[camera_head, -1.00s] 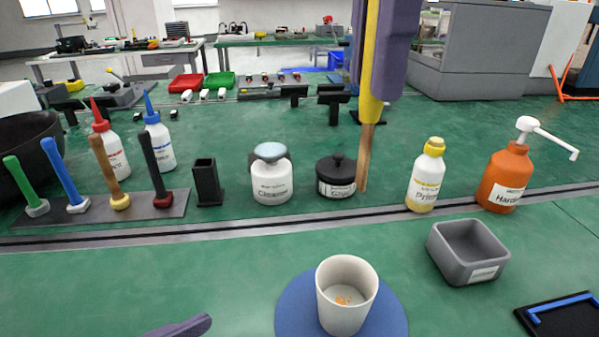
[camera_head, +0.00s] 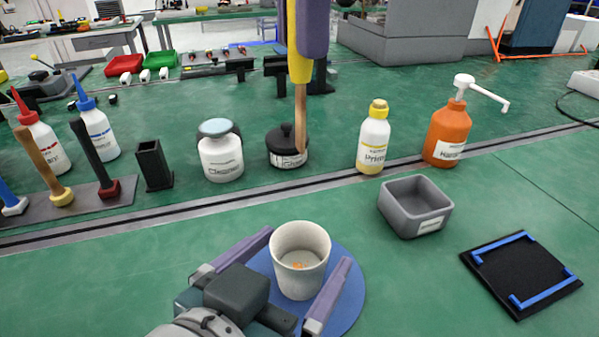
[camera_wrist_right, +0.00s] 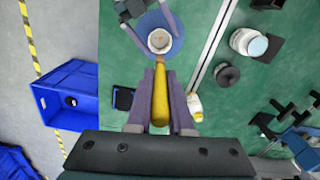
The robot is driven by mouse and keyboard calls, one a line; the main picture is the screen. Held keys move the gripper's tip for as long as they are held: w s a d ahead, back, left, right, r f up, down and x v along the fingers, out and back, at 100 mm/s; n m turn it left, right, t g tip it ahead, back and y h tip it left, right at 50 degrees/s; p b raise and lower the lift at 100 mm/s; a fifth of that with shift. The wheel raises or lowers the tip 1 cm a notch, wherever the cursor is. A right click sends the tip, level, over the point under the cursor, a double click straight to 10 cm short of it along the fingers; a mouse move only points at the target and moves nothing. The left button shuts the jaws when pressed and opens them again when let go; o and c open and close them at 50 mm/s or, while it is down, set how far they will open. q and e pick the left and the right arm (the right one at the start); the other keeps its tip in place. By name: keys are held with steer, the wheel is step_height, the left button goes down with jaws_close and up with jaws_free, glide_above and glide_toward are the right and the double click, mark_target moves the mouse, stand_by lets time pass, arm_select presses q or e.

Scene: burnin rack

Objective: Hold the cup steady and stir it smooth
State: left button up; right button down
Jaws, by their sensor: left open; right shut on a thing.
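The white cup (camera_head: 299,262) stands upright on a round blue mat (camera_head: 350,300), with a little orange material on its inner bottom. My left gripper (camera_head: 306,246) is open, one finger on each side of the cup; I cannot tell whether either finger touches it. My right gripper (camera_head: 312,35) is shut on a stirrer with a yellow handle (camera_head: 300,62) and a wooden shaft (camera_head: 301,120). The shaft points down, clear of the cup. The right wrist view shows the stirrer's yellow handle (camera_wrist_right: 160,100) between the purple fingers, and the cup (camera_wrist_right: 159,41) beyond.
A grey open bin (camera_head: 415,208) and a black tray with blue strips (camera_head: 520,275) are right of the cup. Behind a dark rail stand a black-lidded jar (camera_head: 287,150), a white jar (camera_head: 220,155), a Primer bottle (camera_head: 373,140) and an orange pump bottle (camera_head: 447,135). Upright tools stand at left.

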arm_select(q)
steer(key=shift+w+d+f, duration=0.2)
steer(key=shift+w+d, duration=0.1)
steer(key=shift+w, duration=0.2)
steer(key=c, duration=1.3)
stand_by(0.4)
arm_select(e)
step_height(320, 180, down, 17)
steer(key=d+y, duration=0.1)
steer(key=y, duration=0.1)
steer(key=shift+s+d, duration=0.2)
steer(key=shift+d, duration=0.15)
stand_by(0.9)
